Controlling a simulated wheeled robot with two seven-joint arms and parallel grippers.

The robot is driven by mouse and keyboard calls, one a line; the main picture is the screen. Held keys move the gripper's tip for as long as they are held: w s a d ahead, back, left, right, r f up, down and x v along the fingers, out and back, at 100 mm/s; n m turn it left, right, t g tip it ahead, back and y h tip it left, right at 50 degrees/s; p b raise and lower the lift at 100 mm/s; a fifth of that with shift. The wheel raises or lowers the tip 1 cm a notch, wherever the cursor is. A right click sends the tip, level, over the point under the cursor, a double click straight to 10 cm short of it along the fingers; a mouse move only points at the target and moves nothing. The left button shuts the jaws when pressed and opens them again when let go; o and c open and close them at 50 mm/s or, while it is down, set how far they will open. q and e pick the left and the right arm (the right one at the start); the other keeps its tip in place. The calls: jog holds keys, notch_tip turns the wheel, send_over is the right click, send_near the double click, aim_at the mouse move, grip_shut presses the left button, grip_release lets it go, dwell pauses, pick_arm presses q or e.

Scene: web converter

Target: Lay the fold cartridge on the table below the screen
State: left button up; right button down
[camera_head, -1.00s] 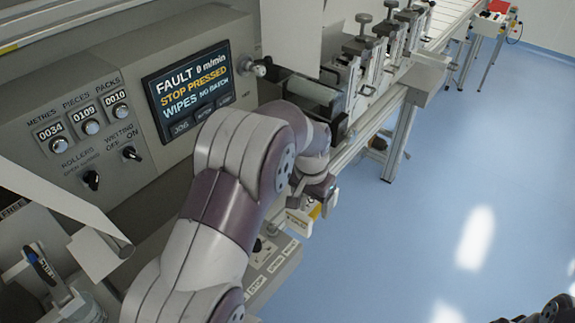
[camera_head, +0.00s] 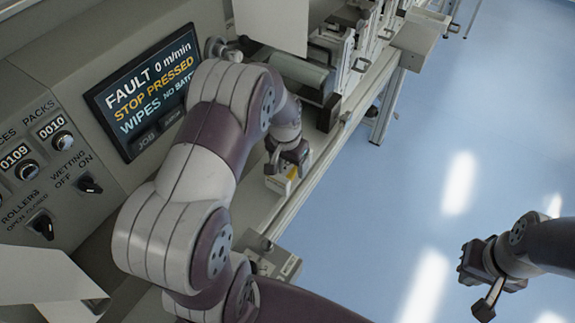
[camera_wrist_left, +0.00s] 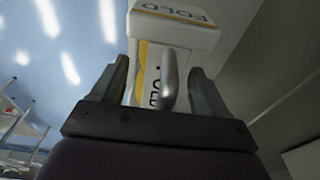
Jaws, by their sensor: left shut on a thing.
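The fold cartridge (camera_head: 277,184) is a small white and yellow block, partly hidden under my left gripper (camera_head: 286,158) in the head view. In the left wrist view, the cartridge (camera_wrist_left: 176,32) shows the word FOLD, and its grey handle lies between the fingers of my left gripper (camera_wrist_left: 165,82), shut on it. The screen (camera_head: 145,92) reads FAULT and STOP PRESSED. The cartridge appears over the table (camera_head: 250,205) below and right of the screen; I cannot tell whether it touches. My right gripper (camera_head: 489,278) hangs over the floor at lower right; its opening is unclear.
A dark-ended roller (camera_head: 300,72) and metal guides stand just beyond my left gripper. A rail (camera_head: 335,135) runs along the table's outer edge. Knobs and counters (camera_head: 40,155) cover the panel at left. A white web (camera_head: 45,275) hangs at lower left. Blue floor lies open at right.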

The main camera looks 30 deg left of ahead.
aim_at(288, 169)
pick_arm(q)
jog(key=f, duration=0.3)
jog(key=shift+w+a, duration=0.35)
jog(key=shift+w, duration=0.05)
jog(key=shift+c, duration=0.8)
jog(key=shift+s+d, duration=0.25)
jog(key=shift+f, duration=0.1)
jog(key=o, duration=1.6)
jog(key=shift+c, duration=0.2)
jog(key=shift+w+a, duration=0.1)
pick_arm(e)
jog(key=shift+w+a, duration=0.25)
jog(key=shift+w, duration=0.1)
